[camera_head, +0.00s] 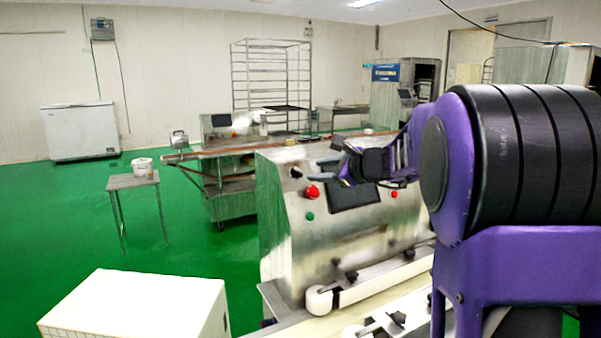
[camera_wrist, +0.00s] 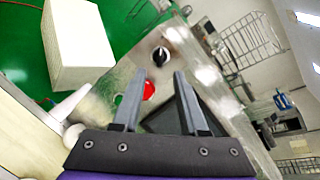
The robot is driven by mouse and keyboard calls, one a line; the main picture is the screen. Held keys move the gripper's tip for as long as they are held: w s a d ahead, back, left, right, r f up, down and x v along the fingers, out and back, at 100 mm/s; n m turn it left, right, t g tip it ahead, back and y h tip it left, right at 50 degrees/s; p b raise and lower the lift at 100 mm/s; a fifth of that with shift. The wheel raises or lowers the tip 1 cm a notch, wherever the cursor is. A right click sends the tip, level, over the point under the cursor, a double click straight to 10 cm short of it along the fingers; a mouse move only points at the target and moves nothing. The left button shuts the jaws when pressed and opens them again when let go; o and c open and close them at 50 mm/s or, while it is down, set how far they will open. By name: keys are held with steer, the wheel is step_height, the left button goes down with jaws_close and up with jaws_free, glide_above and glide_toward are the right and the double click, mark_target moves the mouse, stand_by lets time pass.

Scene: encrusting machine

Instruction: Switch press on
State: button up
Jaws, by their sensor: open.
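The steel machine (camera_head: 285,235) stands in front of me with a sloped control face. On it are a black rotary switch (camera_head: 296,172), a red button (camera_head: 312,192) and a green button (camera_head: 310,216). In the wrist view the black switch (camera_wrist: 160,56) sits on a pale round plate just beyond my fingertips. The red button (camera_wrist: 149,90) shows between the fingers, near the left one, and the green button (camera_wrist: 118,100) is left of it. My gripper (camera_wrist: 160,74) is open and empty, pointing at the panel; it also shows in the head view (camera_head: 328,176). Contact is not visible.
A dark screen (camera_head: 352,197) and a second red button (camera_head: 394,194) are on the same face. A white conveyor (camera_head: 375,282) runs along the machine's front. A white box (camera_head: 140,305) stands at lower left. The green floor at left is mostly clear.

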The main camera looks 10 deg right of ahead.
mark_target(299, 172)
steer(key=x, duration=0.7)
steer(key=shift+w+a, duration=0.15)
steer(key=shift+w, duration=0.05)
jaws_close()
